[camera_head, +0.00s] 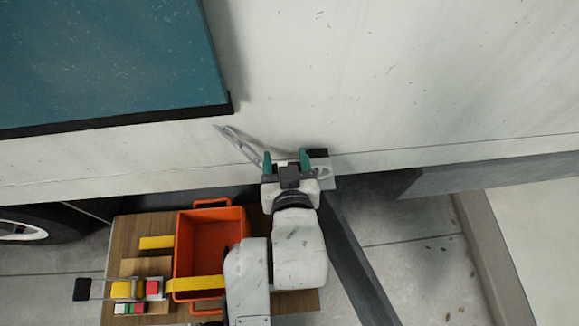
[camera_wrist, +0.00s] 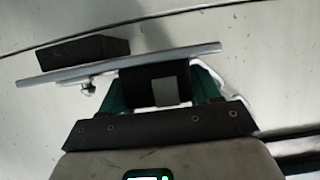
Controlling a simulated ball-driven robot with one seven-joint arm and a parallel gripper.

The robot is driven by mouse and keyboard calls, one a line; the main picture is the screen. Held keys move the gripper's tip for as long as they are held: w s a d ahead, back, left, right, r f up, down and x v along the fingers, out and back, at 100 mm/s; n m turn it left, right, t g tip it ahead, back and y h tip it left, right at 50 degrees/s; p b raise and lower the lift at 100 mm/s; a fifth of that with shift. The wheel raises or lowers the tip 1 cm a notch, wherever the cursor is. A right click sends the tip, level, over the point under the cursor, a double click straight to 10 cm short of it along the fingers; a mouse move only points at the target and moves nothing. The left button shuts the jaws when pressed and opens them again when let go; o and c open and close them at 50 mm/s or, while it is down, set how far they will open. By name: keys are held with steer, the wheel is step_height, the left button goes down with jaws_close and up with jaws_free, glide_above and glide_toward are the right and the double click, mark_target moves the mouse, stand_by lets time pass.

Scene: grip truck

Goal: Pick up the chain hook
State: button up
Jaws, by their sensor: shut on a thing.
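My gripper (camera_head: 287,160) is at the side of the white truck body, with its two teal fingers apart around a part. In the wrist view the fingers (camera_wrist: 162,88) are on either side of a dark block with a pale square, and a flat grey metal bar (camera_wrist: 55,75) crosses at their tips. I take this held part for the chain hook, but its hook shape is not clear. In the head view a thin grey piece (camera_head: 238,144) slants up and left from the gripper along the panel. The fingers hide part of the grip.
An orange crate (camera_head: 246,225) stands on a wooden table (camera_head: 122,235) below, with yellow, red and green items at left. A teal panel (camera_head: 100,60) is at upper left. A dark grey beam (camera_head: 350,260) runs down at right. Paving lies open farther right.

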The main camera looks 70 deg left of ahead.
steer(key=shift+c, duration=0.9)
steer(key=shift+r, duration=0.6)
step_height(320, 180, up, 2)
steer(key=shift+r, duration=0.15)
steer(key=s+d+r+p, duration=0.3)
steer(key=s+d+r, duration=0.6)
steer(key=d, duration=0.1)
steer(key=shift+s+r, duration=0.3)
steer(key=shift+s, duration=0.05)
